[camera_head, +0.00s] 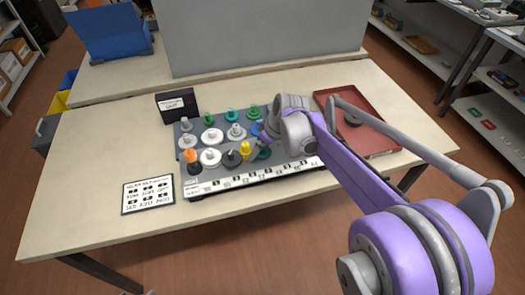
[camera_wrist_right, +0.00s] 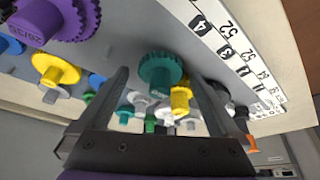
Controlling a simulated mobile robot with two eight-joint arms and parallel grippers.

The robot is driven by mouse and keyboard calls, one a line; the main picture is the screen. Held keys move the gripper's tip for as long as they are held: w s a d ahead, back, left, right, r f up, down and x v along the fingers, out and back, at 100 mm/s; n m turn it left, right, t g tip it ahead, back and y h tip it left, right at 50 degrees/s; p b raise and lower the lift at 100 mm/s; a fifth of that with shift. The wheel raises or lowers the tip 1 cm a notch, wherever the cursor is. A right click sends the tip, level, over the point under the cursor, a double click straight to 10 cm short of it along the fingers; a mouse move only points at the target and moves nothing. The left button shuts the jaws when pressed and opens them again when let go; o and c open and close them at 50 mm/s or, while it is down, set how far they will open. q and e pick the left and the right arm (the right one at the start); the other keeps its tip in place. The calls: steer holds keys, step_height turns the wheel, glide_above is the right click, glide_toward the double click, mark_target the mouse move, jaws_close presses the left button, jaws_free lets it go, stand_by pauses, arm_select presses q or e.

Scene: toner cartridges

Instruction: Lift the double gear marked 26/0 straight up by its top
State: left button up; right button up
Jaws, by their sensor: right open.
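Several double gears stand on a grey board (camera_head: 217,182) on the table. No mark reading 26/0 is legible in either view. In the right wrist view a teal gear (camera_wrist_right: 160,69) lies between the two fingers of my right gripper (camera_wrist_right: 159,78), with a gap on each side. In the head view a teal gear (camera_head: 264,154) shows just below my right gripper (camera_head: 266,138), partly covered by the arm. My right gripper is open and empty. A purple gear (camera_wrist_right: 60,14) with a mark starting 26/ is at the wrist view's top left. My left gripper is not in view.
Other gears crowd close by, including a yellow one (camera_head: 245,148), a green one (camera_head: 253,112) and an orange one (camera_head: 192,156). A red tray (camera_head: 385,140) is at right, a black box (camera_head: 177,104) at back left, a printed card (camera_head: 148,195) at front left.

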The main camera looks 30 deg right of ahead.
steer(key=c, duration=1.4)
steer(key=shift+r, duration=0.15)
steer(key=shift+c, duration=0.2)
